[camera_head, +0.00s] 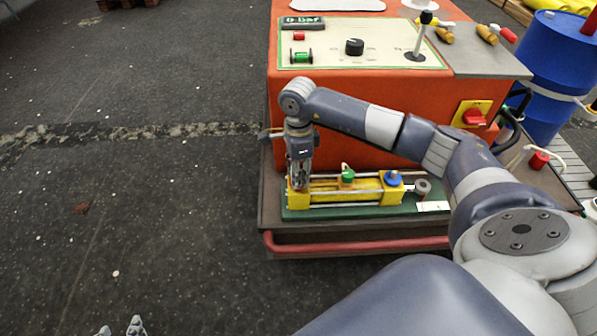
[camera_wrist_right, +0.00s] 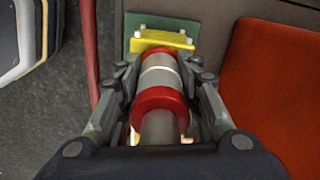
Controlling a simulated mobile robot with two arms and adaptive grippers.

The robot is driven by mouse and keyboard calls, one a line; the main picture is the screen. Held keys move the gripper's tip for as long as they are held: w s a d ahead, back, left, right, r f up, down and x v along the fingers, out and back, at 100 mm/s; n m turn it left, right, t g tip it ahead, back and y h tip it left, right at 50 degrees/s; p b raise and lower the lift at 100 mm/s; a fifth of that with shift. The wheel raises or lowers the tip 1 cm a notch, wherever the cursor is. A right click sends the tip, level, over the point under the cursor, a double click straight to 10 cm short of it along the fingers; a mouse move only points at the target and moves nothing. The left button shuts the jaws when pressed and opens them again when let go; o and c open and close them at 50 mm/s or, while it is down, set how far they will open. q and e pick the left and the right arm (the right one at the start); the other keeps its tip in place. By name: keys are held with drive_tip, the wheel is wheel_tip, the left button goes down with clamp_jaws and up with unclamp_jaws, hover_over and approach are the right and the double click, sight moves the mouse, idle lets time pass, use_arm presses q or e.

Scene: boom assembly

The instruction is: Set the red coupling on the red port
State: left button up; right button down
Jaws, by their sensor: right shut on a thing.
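My right gripper (camera_head: 299,182) points down over the left end of the yellow cylinder block (camera_head: 328,187). In the right wrist view its fingers (camera_wrist_right: 160,78) are shut around the red coupling (camera_wrist_right: 158,98), a red cylinder with a pale metal band. Beyond the coupling is the yellow end of the block (camera_wrist_right: 160,40). The coupling lines up with that end; I cannot tell whether it touches or is seated. The red port is hidden by the gripper and coupling. Two fingertips of my left gripper (camera_head: 120,329) show at the bottom left edge, apart and empty.
A green fitting (camera_head: 347,175) and a blue fitting (camera_head: 393,178) stand on the block, right of my gripper. The block lies on a green plate (camera_head: 365,211) on the cart, before the orange housing (camera_head: 375,125). A red rail (camera_head: 350,246) runs along the front.

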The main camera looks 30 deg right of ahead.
drive_tip(key=c, duration=1.4)
unclamp_jaws()
